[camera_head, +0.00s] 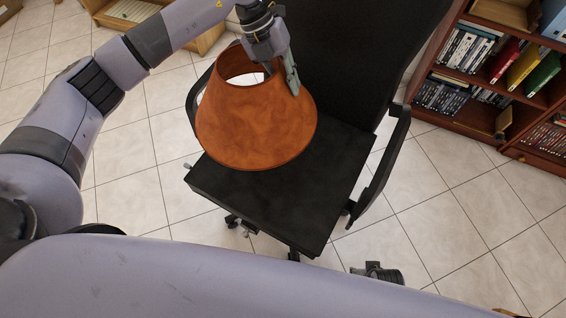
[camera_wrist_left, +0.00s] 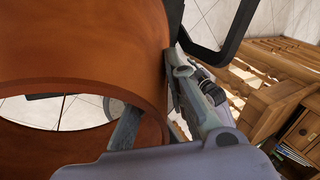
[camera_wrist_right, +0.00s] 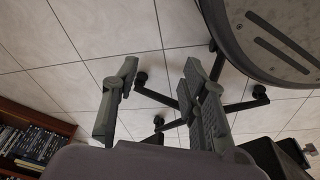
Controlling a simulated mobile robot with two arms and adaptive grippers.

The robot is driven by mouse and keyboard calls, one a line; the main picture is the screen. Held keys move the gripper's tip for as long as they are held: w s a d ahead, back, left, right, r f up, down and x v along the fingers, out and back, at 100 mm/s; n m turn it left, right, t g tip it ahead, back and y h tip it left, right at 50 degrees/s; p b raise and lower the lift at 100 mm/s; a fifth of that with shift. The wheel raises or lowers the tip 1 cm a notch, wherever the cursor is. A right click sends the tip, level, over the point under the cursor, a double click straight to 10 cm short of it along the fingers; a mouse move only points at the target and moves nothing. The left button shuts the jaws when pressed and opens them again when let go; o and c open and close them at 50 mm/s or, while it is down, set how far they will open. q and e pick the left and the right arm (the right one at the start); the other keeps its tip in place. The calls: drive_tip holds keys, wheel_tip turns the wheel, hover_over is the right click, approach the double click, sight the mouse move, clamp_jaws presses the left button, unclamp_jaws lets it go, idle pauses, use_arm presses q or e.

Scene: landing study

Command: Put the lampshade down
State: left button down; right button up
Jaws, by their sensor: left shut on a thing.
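The orange-brown lampshade (camera_head: 256,130) is upright over the left part of the black office chair's seat (camera_head: 310,190), narrow end up. I cannot tell whether its lower rim touches the seat. My left gripper (camera_head: 281,79) is shut on the upper rim on its right side, one finger inside and one outside. In the left wrist view the lampshade wall (camera_wrist_left: 85,50) passes between the fingers (camera_wrist_left: 150,110). My right gripper (camera_wrist_right: 160,80) shows in the right wrist view with its fingers wide apart and nothing between them.
The chair's backrest (camera_head: 350,50) rises behind, with an armrest (camera_head: 385,165) at the right. A bookcase (camera_head: 480,110) with books and cases stands at the right. A wooden drawer unit (camera_head: 150,20) is at the upper left. Tiled floor (camera_head: 440,220) lies open at the right.

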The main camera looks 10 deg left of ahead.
use_arm(q)
drive_tip(key=w+n+t+b, duration=0.1)
drive_tip(key=n, duration=0.2)
drive_tip(key=w+d+n+t+b, duration=0.1)
drive_tip(key=w+n+t+b, duration=0.1)
drive_tip(key=n, duration=0.2)
drive_tip(key=w+d+n+t+y+b, duration=0.1)
drive_tip(key=w+n+b, duration=0.1)
drive_tip(key=n, duration=0.1)
drive_tip(key=shift+w, duration=0.25)
drive_tip(key=n, duration=0.1)
drive_tip(key=w+n+t+b, duration=0.1)
drive_tip(key=shift+w+d+r+n+y, duration=0.1)
drive_tip(key=shift+d+r+n+y, duration=0.1)
drive_tip(key=shift+r+n+y, duration=0.15)
drive_tip(key=shift+f+b, duration=0.25)
drive_tip(key=shift+b, duration=0.05)
wheel_tip(320, 180, down, 19)
drive_tip(key=b, duration=0.2)
drive_tip(key=shift+f, duration=0.2)
use_arm(e)
drive_tip(key=w+r+t, duration=0.1)
drive_tip(key=w+r, duration=0.3)
drive_tip(key=r, duration=0.5)
drive_tip(key=shift+a+r, duration=0.15)
drive_tip(key=shift+r, duration=0.05)
use_arm(q)
drive_tip(key=shift+n, duration=0.25)
